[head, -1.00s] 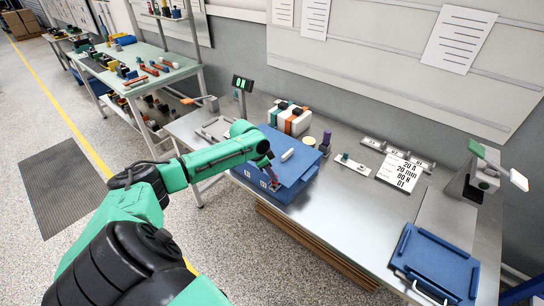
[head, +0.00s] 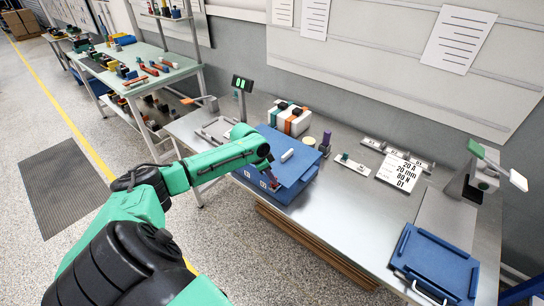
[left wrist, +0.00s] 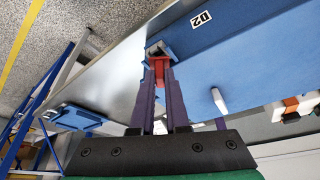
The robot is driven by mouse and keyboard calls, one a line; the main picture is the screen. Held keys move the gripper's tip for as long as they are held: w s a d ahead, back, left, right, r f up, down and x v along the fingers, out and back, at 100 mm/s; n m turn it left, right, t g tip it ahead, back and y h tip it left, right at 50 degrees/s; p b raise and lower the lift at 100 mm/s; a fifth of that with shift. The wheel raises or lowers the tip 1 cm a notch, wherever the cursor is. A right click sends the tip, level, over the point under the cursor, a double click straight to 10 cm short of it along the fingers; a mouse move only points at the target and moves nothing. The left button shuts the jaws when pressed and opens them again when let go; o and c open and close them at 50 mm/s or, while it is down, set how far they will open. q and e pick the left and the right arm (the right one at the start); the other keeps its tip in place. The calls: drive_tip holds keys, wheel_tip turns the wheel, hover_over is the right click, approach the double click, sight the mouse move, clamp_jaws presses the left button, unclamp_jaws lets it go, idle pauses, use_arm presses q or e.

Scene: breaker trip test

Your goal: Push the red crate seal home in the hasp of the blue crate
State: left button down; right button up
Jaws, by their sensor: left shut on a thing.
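The blue crate (head: 296,165) stands shut on the steel bench, with a small white piece on its lid. The hasp (left wrist: 154,48) is a small grey-blue bracket at the crate's edge. My left gripper (head: 273,184) is at the crate's front edge. In the left wrist view its purple fingers are shut on the red crate seal (left wrist: 158,72), whose far end is at the hasp. How deep it sits is hidden. My right gripper is not in view.
A white box with orange and teal bands (head: 291,119) and a purple-topped cylinder (head: 326,138) stand behind the crate. A small display post (head: 242,84) stands behind left. A printed card (head: 400,173) and a blue tray (head: 435,264) lie to the right.

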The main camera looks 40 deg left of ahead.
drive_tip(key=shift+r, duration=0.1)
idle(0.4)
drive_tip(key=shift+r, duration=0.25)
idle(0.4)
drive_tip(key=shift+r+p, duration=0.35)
drive_tip(key=shift+p, duration=0.2)
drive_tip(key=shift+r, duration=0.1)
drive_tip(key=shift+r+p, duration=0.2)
drive_tip(key=shift+p, duration=0.1)
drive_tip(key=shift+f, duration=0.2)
idle(0.4)
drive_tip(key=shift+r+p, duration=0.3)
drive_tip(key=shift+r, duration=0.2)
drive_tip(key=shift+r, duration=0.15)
